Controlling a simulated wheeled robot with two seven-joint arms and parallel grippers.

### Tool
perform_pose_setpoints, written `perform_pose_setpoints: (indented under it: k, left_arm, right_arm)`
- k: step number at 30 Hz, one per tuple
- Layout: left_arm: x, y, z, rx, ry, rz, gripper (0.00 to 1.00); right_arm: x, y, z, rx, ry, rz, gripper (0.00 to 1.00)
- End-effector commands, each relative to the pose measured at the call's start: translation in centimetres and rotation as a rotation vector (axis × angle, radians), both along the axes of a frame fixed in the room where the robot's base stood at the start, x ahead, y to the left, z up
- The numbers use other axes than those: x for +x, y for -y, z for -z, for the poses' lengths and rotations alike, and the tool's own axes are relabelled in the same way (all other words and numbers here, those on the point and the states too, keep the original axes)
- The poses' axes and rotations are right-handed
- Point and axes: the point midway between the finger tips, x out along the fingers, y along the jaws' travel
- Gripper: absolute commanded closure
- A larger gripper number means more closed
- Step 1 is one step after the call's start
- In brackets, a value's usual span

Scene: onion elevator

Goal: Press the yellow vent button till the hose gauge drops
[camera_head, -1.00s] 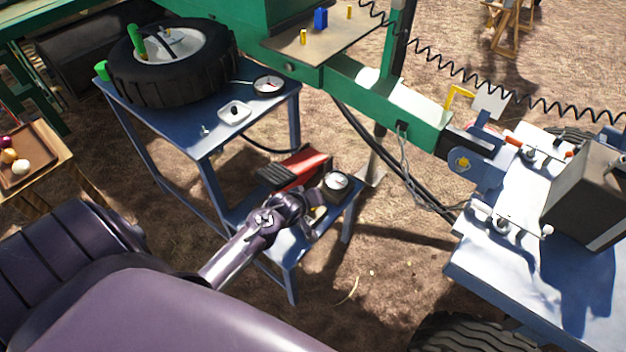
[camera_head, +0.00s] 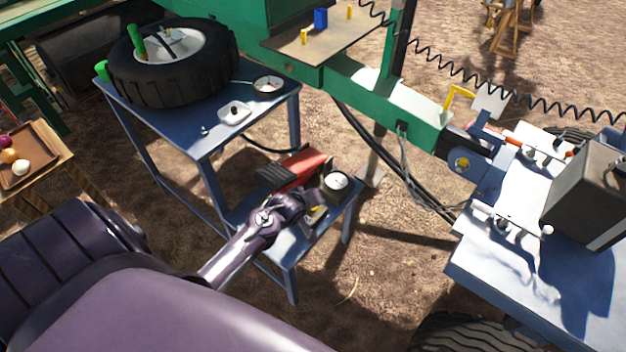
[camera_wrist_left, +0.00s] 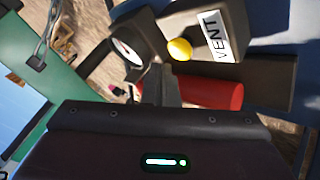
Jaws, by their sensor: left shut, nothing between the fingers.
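The yellow vent button (camera_wrist_left: 179,49) sits on a dark block beside a white VENT label (camera_wrist_left: 213,36). In the head view a bit of yellow (camera_head: 315,210) shows by my gripper. The hose gauge (camera_head: 337,181), a round white dial, stands on the blue lower shelf (camera_head: 285,248); it also shows in the left wrist view (camera_wrist_left: 126,50). Its reading is too small to tell. My left gripper (camera_head: 308,201) is shut and empty. In the wrist view its fingertips (camera_wrist_left: 156,72) appear just beside the button; contact cannot be told. My right gripper is not in view.
A red pump (camera_head: 305,166) with a black pedal lies behind my gripper. A blue table (camera_head: 185,122) carries a tyre (camera_head: 172,85) and another gauge (camera_head: 268,85). Black hoses hang from the green beam (camera_head: 415,125). Bare ground lies right of the shelf.

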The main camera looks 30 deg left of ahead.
Motion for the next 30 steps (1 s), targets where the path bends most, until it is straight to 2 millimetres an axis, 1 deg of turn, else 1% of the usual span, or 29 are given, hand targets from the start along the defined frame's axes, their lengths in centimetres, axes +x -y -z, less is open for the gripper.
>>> perform_pose_setpoints:
  k: [22, 30]
  left_arm:
    - [0.0, 0.0, 0.02, 0.0, 0.0, 0.0, 1.0]
    - [0.01, 0.0, 0.75, -0.001, 0.0, -0.001, 1.0]
  right_arm:
    - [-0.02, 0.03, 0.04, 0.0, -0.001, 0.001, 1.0]
    - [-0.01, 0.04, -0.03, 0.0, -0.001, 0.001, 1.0]
